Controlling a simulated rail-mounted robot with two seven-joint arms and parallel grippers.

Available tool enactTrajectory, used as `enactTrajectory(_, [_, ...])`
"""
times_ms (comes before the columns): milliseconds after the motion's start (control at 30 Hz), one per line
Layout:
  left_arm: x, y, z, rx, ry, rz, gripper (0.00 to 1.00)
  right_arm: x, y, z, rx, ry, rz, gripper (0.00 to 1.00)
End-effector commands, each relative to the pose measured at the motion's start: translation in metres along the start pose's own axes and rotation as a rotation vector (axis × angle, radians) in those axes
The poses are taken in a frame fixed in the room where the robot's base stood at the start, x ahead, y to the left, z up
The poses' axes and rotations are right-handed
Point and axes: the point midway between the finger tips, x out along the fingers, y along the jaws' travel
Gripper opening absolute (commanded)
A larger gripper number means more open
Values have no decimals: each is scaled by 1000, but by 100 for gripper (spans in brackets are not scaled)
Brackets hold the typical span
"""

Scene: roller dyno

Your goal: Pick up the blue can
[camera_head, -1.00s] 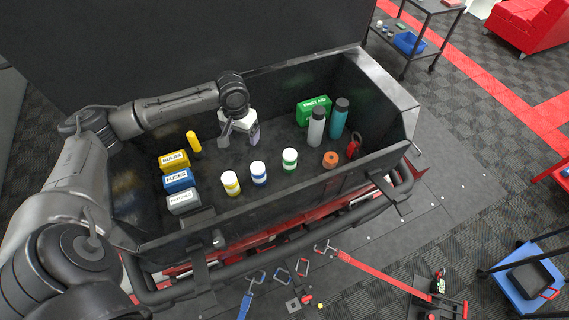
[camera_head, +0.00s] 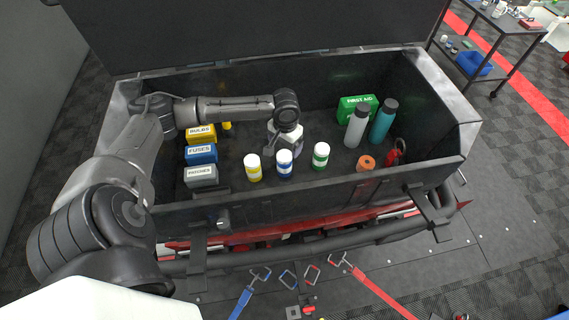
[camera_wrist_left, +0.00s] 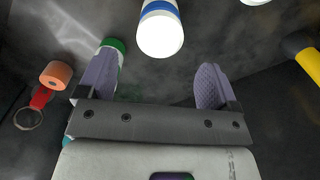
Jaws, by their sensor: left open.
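The blue can (camera_head: 284,164), white with a blue band, stands upright in the black bin between the yellow can (camera_head: 253,168) and the green can (camera_head: 320,156). My left gripper (camera_head: 284,146) is just behind the blue can in the head view, open and empty. In the left wrist view the blue can (camera_wrist_left: 160,30) lies ahead of my spread fingers (camera_wrist_left: 155,78), roughly between them but beyond their tips. The green can (camera_wrist_left: 113,44) shows partly behind the left-hand finger there. My right gripper is not in view.
Boxes for bulbs (camera_head: 201,134), fuses (camera_head: 201,154) and patches (camera_head: 201,175) line the bin's left side. A grey bottle (camera_head: 356,127), a teal bottle (camera_head: 383,121), a green first aid box (camera_head: 352,108) and an orange roll (camera_head: 366,163) stand at right. The bin's front wall (camera_head: 330,194) is close to the cans.

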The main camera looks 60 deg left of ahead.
Motion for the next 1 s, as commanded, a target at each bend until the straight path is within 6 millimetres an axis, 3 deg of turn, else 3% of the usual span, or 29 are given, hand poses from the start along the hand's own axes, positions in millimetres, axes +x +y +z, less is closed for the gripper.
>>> enactTrajectory(200, [26,0,0,0,-1,1,85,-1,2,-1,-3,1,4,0])
enactTrajectory(467, [38,0,1,0,-1,-1,85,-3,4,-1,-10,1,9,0])
enactTrajectory(800, [79,1,5,0,0,0,85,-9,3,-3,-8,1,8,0])
enactTrajectory(1000, [84,1,5,1,1,-2,85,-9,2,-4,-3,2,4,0])
